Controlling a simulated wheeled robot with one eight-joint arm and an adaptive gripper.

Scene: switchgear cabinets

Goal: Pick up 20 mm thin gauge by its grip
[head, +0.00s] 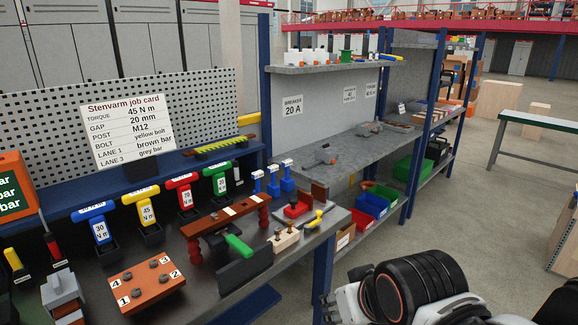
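No label reading 20 mm shows on any gauge, so I cannot tell which piece is the 20 mm thin gauge. Three small blue pieces with white tops (272,181) stand upright in a row at the back of the bench; their markings are too small to read. The job card (128,130) reads GAP 20 mm. My gripper (342,303) seems to be the pale part at the bottom, right of the bench and apart from it; its fingers are unclear.
T-handled tools in yellow, blue, red and green (184,194) stand in holders. A brown bar on posts (226,214), a numbered block (146,283) and a red clamp-like piece (298,208) crowd the bench. A blue upright (322,268) stands at its right end.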

